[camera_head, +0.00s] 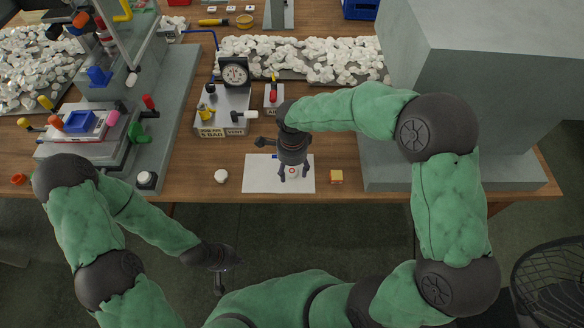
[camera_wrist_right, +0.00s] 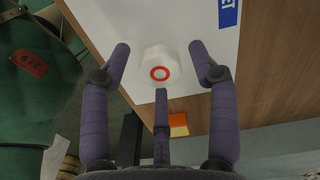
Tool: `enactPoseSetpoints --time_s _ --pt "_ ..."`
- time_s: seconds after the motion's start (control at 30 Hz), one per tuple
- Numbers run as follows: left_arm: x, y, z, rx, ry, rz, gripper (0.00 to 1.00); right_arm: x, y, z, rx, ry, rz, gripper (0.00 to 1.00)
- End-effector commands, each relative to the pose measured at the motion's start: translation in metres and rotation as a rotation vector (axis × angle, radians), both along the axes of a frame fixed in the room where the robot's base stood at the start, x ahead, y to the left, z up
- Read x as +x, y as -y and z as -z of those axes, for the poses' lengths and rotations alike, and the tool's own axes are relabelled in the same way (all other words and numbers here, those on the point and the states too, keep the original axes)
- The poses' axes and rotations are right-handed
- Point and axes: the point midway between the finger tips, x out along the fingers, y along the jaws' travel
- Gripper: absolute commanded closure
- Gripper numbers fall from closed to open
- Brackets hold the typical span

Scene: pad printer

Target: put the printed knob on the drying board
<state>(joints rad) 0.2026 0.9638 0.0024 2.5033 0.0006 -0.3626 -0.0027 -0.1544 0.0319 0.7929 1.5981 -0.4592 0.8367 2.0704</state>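The printed knob (camera_wrist_right: 159,66), white with a red ring on top, is on the white drying board (camera_head: 259,176). It also shows in the head view (camera_head: 292,173), below my right gripper. The board has a blue label (camera_wrist_right: 228,13) with white letters. My right gripper (camera_head: 293,176) is open around the knob. In the right wrist view its fingers (camera_wrist_right: 160,70) stand apart from the knob, with gaps on both sides. My left gripper (camera_head: 222,284) hangs in front of the table edge, away from the board; its finger opening is unclear.
A plain white knob (camera_head: 221,176) lies left of the board. A yellow and orange block (camera_head: 336,177) lies right of it. A gauge box (camera_head: 222,110) stands behind the board. The pad printer (camera_head: 130,60) is at left, a large grey cabinet (camera_head: 480,60) at right.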

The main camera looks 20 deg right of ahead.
Motion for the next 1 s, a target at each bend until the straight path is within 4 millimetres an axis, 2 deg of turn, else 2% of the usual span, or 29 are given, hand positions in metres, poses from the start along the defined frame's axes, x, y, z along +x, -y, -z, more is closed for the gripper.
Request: enactPoseSetpoints --time_s 0.37,0.47,0.8,1.0 --pt "0.000 0.000 -0.005 0.000 0.000 0.000 1.00 0.000 0.000 -0.006 0.000 0.001 0.000 0.38" --pt "0.000 0.000 -0.010 0.000 0.000 0.000 1.00 0.001 0.000 -0.020 0.000 0.003 0.000 0.38" --pt "0.000 0.000 -0.035 0.000 0.000 0.000 1.00 0.001 0.001 -0.088 0.000 0.004 0.000 0.38" --pt "0.000 0.000 -0.043 0.000 0.000 0.000 1.00 0.001 0.001 -0.114 0.000 0.001 -0.001 0.38"
